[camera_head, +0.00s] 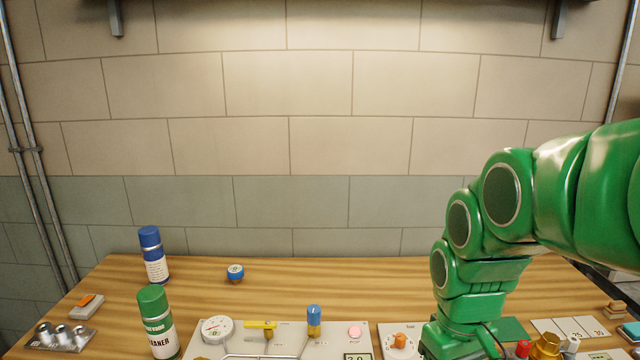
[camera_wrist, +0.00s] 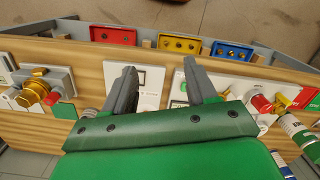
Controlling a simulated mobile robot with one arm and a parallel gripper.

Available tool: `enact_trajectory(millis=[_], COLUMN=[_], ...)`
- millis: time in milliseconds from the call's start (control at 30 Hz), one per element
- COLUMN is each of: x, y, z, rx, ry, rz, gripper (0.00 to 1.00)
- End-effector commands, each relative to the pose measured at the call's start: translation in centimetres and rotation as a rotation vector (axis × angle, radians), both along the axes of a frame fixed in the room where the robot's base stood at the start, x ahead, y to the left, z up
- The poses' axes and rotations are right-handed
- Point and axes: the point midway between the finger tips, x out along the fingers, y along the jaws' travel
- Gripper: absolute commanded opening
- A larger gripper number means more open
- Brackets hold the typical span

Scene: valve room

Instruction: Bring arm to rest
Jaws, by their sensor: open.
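My green arm (camera_head: 500,230) comes in from the right side of the head view and bends down over the right part of the wooden bench. My gripper (camera_wrist: 160,74) shows in the wrist view with its two grey fingers apart and nothing between them. Behind the fingers lies a white panel with a small display (camera_wrist: 152,77). I cannot tell how far the fingertips are from it. In the head view the arm's lower end hides part of the panels, and the fingers cannot be made out clearly.
The wooden bench (camera_head: 300,275) carries a green-capped can (camera_head: 158,325), a blue-capped bottle (camera_head: 153,258), a blue round cap (camera_head: 235,272), a gauge (camera_head: 216,329), a yellow-handled valve (camera_head: 262,326) and a blue-topped part (camera_head: 314,318). Red (camera_wrist: 116,36), yellow (camera_wrist: 180,43) and blue (camera_wrist: 232,50) trays show in the wrist view.

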Motion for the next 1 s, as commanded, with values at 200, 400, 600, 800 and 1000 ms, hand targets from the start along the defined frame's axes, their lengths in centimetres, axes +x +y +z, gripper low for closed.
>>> enact_trajectory(millis=[200,400,600,800,1000], x=[-6.0,-10.4,-12.5,-12.6,-12.6], y=[2.4,3.5,3.9,3.9,3.9], z=[-1.1,-2.3,-3.0,-3.0,-3.0], rx=[-0.022,-0.038,-0.045,-0.044,-0.044], ry=[0.034,0.058,0.071,0.072,0.072], rz=[-0.126,-0.246,-0.311,-0.317,-0.317], gripper=[0.57,0.57,0.57,0.57,0.57])
